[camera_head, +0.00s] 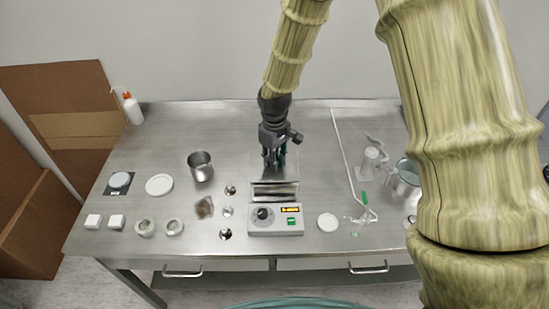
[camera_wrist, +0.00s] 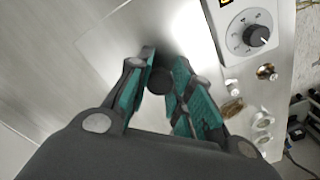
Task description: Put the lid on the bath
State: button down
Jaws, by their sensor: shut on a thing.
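The bath (camera_head: 275,217) is a steel box with a pale control panel and dial, at the middle front of the table. Its panel also shows at the upper right of the wrist view (camera_wrist: 235,50). The lid (camera_head: 291,173) is a shiny flat steel plate with a black knob (camera_wrist: 160,81). My gripper (camera_head: 274,158) is shut on this knob, with its teal finger pads on either side. The lid is over the rear of the bath, with a dark band along its front edge. I cannot tell whether the lid touches the bath rim.
Left of the bath stand a steel beaker (camera_head: 201,166), a white dish (camera_head: 159,185) and several small items. To the right are a white disc (camera_head: 327,222), a long thin rod (camera_head: 346,160) and a steel pot (camera_head: 406,176).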

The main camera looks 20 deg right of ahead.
jog(key=shift+f, duration=0.15)
jog(key=c, duration=1.3)
grip_release()
notch_tip(320, 180, up, 13)
jog(key=b, duration=0.3)
jog(key=shift+b, duration=0.4)
jog(key=shift+r, duration=0.2)
